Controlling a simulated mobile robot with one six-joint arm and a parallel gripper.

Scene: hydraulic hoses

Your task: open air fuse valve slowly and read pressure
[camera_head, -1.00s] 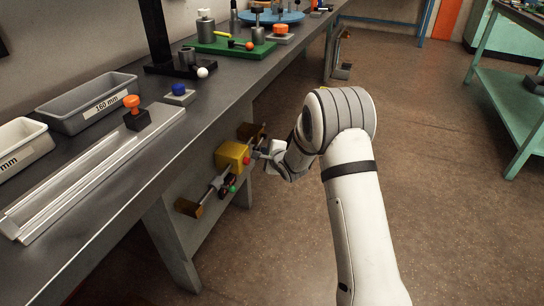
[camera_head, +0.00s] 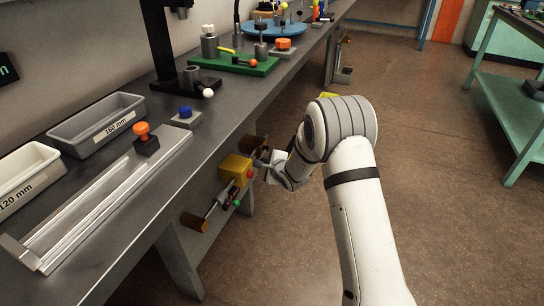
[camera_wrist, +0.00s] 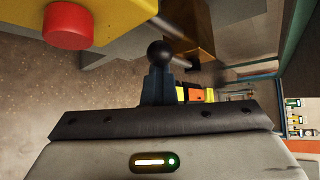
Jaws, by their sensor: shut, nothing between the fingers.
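A yellow valve block (camera_head: 235,168) with a red button (camera_head: 250,174) is mounted under the bench edge. In the wrist view, the yellow block (camera_wrist: 112,14) and red button (camera_wrist: 68,25) are at upper left. A black ball knob (camera_wrist: 160,52) stands straight beyond my fingertips, with a brass-coloured block (camera_wrist: 192,28) behind it. My gripper (camera_wrist: 157,72) is shut and holds nothing. Its tips overlap the knob's lower side in the picture; I cannot tell whether they touch. In the head view my gripper (camera_head: 264,158) is at the right side of the valve block. No pressure gauge can be made out.
A metal rod, a green ball (camera_head: 237,203) and a brass end block (camera_head: 194,222) lie below the valve block. The bench (camera_head: 228,105) above carries bins, a rail and a green board. A dark display (camera_head: 6,70) is cut off at the left edge.

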